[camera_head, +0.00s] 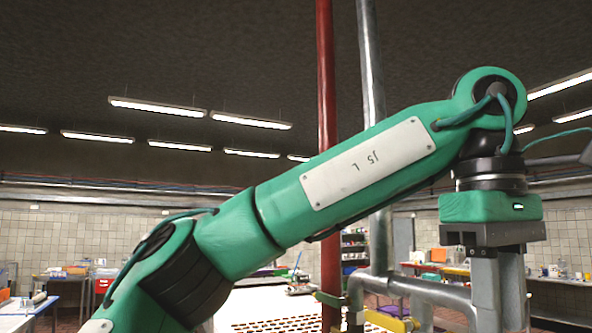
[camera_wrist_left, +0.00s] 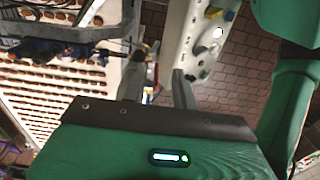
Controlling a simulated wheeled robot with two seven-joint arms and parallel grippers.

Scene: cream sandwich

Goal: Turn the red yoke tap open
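No red yoke tap can be made out in either view. A red vertical pipe (camera_head: 327,120) stands behind my left arm, beside a grey metal pipe (camera_head: 372,65). A yellow bar (camera_head: 390,320) shows low by the grey pipework. My left gripper (camera_head: 499,290) points down at the right; its fingertips run out of the head view at the bottom. In the left wrist view its fingers (camera_wrist_left: 157,68) stand apart, with no held object visible between them. My right gripper is not in view.
Grey bent pipework (camera_head: 430,290) runs low near my left gripper. The left wrist view shows a rack with many holes (camera_wrist_left: 50,85), a pale panel with holes (camera_wrist_left: 203,45) and tiled floor (camera_wrist_left: 245,75). Worktables (camera_head: 60,277) stand along the far wall.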

